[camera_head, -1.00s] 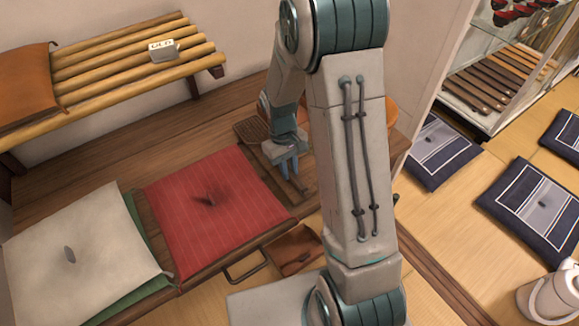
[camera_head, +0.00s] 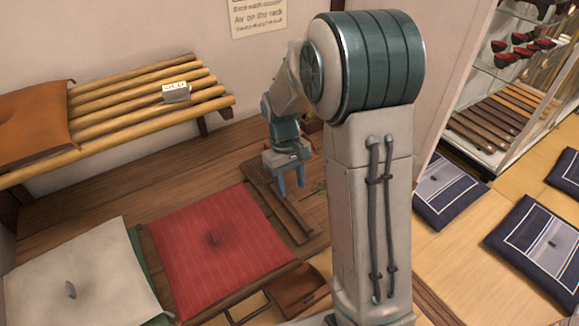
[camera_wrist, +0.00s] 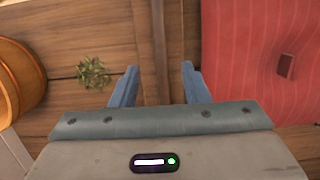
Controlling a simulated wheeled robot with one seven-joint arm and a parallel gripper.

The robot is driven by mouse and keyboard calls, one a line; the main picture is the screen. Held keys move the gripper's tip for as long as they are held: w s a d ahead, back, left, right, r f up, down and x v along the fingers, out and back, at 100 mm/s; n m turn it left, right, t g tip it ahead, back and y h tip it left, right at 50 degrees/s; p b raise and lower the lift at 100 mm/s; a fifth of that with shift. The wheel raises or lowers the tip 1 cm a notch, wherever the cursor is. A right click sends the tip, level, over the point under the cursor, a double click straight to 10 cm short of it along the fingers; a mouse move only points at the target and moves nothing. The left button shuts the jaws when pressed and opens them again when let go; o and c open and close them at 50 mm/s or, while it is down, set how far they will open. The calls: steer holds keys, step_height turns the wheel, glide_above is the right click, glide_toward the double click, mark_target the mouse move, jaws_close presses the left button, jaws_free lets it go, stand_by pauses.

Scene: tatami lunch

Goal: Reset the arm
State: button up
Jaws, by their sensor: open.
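My gripper (camera_head: 291,181) hangs in the air over the dark wooden floor, right of the red cushion (camera_head: 222,238), with its blue fingers pointing down. In the wrist view my gripper (camera_wrist: 158,85) has its two blue fingers apart with nothing between them; wooden boards show below. The red cushion (camera_wrist: 262,50) is at the right of that view, clear of the fingers. My arm is bent, its upper part standing tall in the head view and hiding part of the floor behind it.
A slatted bench (camera_head: 140,108) with a small white sign (camera_head: 176,92) stands at the back left. A small green sprig (camera_wrist: 93,73) and a round wooden tub (camera_wrist: 20,80) are left of my fingers. A white cushion (camera_head: 80,275) lies front left; navy cushions (camera_head: 447,188) lie right, near a glass display case (camera_head: 505,110).

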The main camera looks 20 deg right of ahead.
steer(key=s+r+m+t+p, duration=0.2)
steer(key=s+r, duration=0.5)
steer(key=r, duration=0.6)
steer(key=s+r+m+t+p, duration=0.1)
steer(key=s+r+t+p, duration=0.1)
steer(key=s, duration=0.7)
steer(key=shift+s+d+r+m+t+y, duration=0.2)
steer(key=shift+s+r+m+t+y, duration=0.15)
steer(key=shift+t, duration=0.25)
